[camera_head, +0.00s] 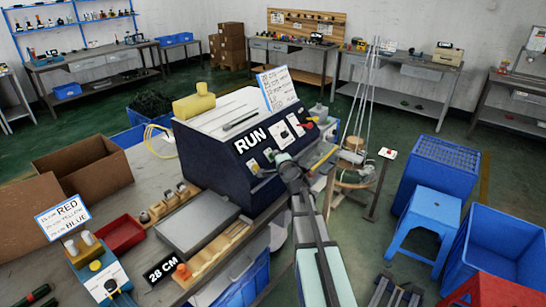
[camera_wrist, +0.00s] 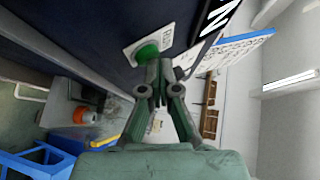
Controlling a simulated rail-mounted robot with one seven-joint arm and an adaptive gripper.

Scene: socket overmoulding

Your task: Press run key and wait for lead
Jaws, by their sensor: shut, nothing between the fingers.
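The dark blue machine (camera_head: 215,160) has a sloped front panel with a white RUN label (camera_head: 251,139). The run key shows as a round green button (camera_wrist: 147,52) on a white plate in the wrist view. My gripper (camera_head: 281,158) is at the lower part of this panel, below the label. In the wrist view my fingertips (camera_wrist: 158,68) are together and empty, right at the green button's edge. I cannot tell whether they touch or press it. In the head view my gripper hides the button. No lead can be made out at the machine.
A red knob (camera_head: 308,125) and white switch plates sit right of the label. A grey plate (camera_head: 195,222), wooden holders and a red tray (camera_head: 121,234) lie on the bench in front. Blue stools and crates (camera_head: 432,222) stand on the floor at right.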

